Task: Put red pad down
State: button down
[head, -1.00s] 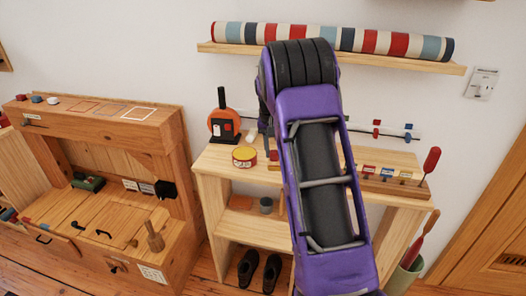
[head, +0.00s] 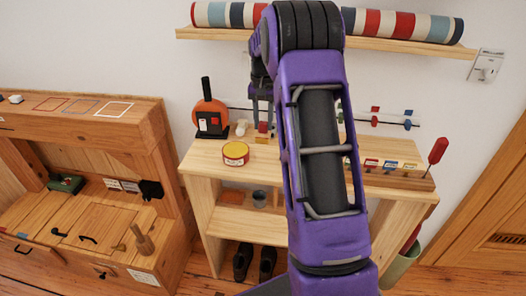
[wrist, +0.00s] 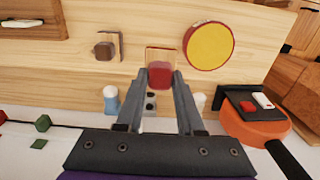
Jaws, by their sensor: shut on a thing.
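My gripper (wrist: 162,82) is shut on a small red pad (wrist: 160,74), which sits between the fingertips in the wrist view. A tan, frame-like edge shows just beyond the pad. In the head view my gripper (head: 262,108) hangs left of my purple arm, with the pad (head: 263,129) below it, over the back part of the wooden shelf unit's top (head: 205,160). I cannot tell whether the pad touches the wood. The bench at left has red (head: 52,104), blue (head: 83,106) and white (head: 115,109) square outlines on its top.
A yellow-topped tin (head: 235,153) stands near the pad. An orange device with a black handle (head: 210,115) is to its left, with small white figures (head: 241,128) between. My arm hides the middle of the shelf. A red-handled tool (head: 437,151) stands at right.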

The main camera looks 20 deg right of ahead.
aim_at(262, 121)
notch_tip(262, 121, down, 8)
jog(key=shift+f, duration=0.1)
jog(key=c, duration=0.5)
grip_release()
jog(key=shift+w, duration=0.1)
jog(key=shift+f, duration=0.15)
jog(key=r, duration=1.1)
jog(key=r+p, duration=0.1)
jog(key=r, duration=0.5)
jog(key=shift+w+r, duration=0.25)
jog(key=shift+w, duration=0.05)
